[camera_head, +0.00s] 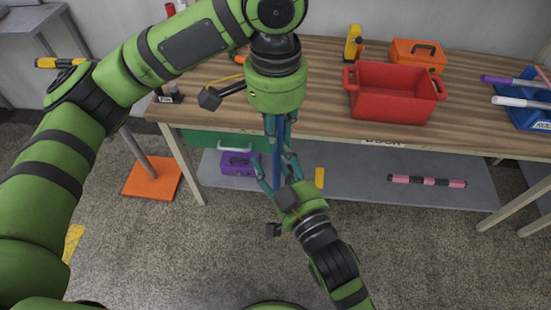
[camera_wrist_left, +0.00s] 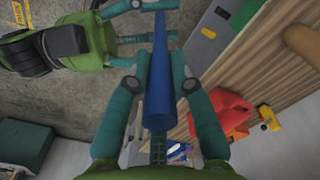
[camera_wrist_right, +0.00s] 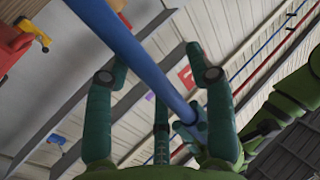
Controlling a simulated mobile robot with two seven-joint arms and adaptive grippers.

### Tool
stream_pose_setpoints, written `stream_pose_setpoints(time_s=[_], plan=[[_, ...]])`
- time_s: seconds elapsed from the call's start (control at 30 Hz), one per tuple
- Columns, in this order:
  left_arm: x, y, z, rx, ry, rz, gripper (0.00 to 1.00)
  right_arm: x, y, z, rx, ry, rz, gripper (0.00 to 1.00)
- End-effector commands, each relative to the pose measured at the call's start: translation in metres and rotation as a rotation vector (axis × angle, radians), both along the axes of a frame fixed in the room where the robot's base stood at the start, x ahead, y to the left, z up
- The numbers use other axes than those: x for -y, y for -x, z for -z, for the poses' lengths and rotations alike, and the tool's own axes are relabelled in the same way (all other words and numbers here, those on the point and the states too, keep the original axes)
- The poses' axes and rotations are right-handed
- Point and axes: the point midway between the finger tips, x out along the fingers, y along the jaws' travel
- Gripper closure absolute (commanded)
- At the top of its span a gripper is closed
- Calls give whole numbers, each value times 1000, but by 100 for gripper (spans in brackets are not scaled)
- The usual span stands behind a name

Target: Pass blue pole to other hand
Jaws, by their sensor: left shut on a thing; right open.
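The blue pole (camera_head: 278,160) hangs roughly upright in front of the table in the head view. My left gripper (camera_head: 277,128) is above and shut on it; in the left wrist view the pole (camera_wrist_left: 160,75) runs lengthwise between the two fingers. My right gripper (camera_head: 274,172) is lower down and open, its fingers spread either side of the pole. In the right wrist view the pole (camera_wrist_right: 140,60) slants from upper left to lower right across the gap between the open fingers (camera_wrist_right: 160,70). I cannot tell whether the right fingers touch it.
The wooden table (camera_head: 320,100) stands just behind the grippers and bears a red bin (camera_head: 395,95), an orange toolbox (camera_head: 418,54) and a blue tray (camera_head: 530,112). A purple box (camera_head: 238,163) and a pink-and-black rod (camera_head: 427,181) lie on the lower shelf. Open floor is in front.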

Motion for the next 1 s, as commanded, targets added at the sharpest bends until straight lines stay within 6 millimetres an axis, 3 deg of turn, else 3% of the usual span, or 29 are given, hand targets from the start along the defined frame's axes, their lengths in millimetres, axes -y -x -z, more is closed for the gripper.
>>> stream_pose_setpoints(time_s=[0.13,0.17,0.27,0.3,0.4,0.43,0.5,0.83,1.0], plan=[[0,0,0,1,1,0,100,0,0,0,0,0,0,45],[0,0,0,1,1,0,100,0,0,0,0,0,0,53],[0,0,0,1,1,0,100,0,0,0,1,0,-1,93],[0,0,0,2,1,0,100,0,1,0,0,-1,-1,100],[1,0,-1,3,4,0,100,-1,1,1,-2,0,-2,100],[1,-1,-1,3,5,0,73,-1,1,1,-2,0,-3,100],[2,0,-1,3,7,0,49,-1,1,1,-3,1,-3,100],[0,0,-1,1,2,0,49,0,1,0,1,0,-1,100],[0,-1,-17,5,2,0,49,0,0,-1,2,-1,0,100]])
